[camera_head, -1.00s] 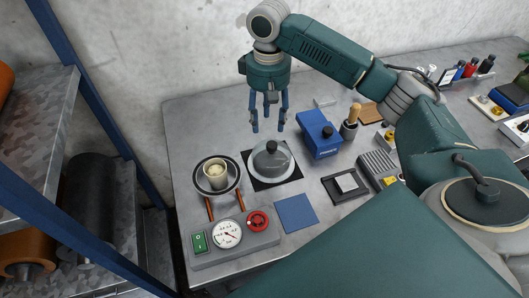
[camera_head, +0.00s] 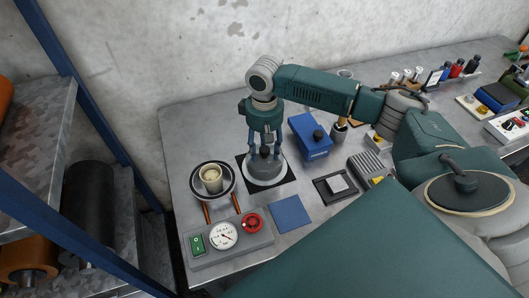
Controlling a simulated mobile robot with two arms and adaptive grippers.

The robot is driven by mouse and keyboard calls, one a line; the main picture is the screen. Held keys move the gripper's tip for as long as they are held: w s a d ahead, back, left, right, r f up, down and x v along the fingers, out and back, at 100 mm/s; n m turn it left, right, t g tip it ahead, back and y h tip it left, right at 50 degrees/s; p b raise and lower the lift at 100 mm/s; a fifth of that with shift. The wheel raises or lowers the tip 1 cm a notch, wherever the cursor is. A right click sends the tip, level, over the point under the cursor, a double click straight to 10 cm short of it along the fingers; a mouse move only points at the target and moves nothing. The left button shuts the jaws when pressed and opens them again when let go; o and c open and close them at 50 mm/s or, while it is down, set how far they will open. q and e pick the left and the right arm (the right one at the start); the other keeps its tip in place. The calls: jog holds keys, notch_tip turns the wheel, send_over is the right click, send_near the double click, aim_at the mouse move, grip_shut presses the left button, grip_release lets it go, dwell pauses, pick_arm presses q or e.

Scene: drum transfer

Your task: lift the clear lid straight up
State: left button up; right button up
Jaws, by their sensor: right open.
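The clear lid (camera_head: 265,166) is a see-through dome with a dark knob on top. It sits on a black square mat (camera_head: 283,184) on the grey workbench. My right gripper (camera_head: 265,152) points straight down over the lid, with its blue-grey fingers open on either side of the dark knob. Whether the fingers touch the knob or lid cannot be told. The fingers and palm hide part of the lid. My left gripper is not in view.
Left of the lid stands a pan (camera_head: 229,192) with a cream-coloured cup (camera_head: 211,178). In front are a gauge panel (camera_head: 223,235) and a blue pad (camera_head: 290,214). A blue box (camera_head: 310,140) stands close on the right. The wall is behind.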

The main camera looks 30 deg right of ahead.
grip_shut()
jog(key=shift+r, duration=0.1)
